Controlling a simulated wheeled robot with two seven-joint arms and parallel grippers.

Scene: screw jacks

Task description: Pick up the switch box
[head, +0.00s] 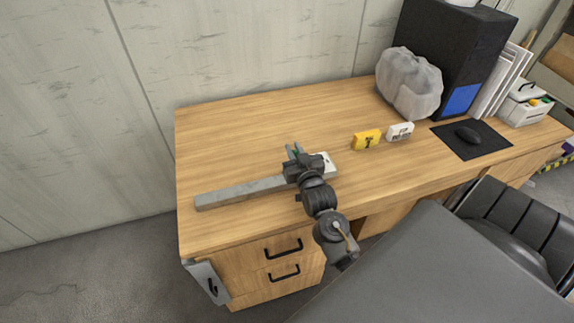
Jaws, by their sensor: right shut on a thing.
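My right gripper (294,150) is over the left half of the desk, at the grey bar. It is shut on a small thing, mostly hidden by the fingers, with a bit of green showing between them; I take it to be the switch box. A white piece with a dark mark (328,163) shows just right of the gripper, at the right end of the bar. I cannot tell whether it belongs to the held thing. My left gripper is not in view.
The long grey bar (240,191) lies on the wooden desk (240,130). A yellow labelled block (366,139) and a white one (400,132) stand to the right. Behind are a grey lumpy bag (409,84) and a black cabinet (450,45). The desk's back left is clear.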

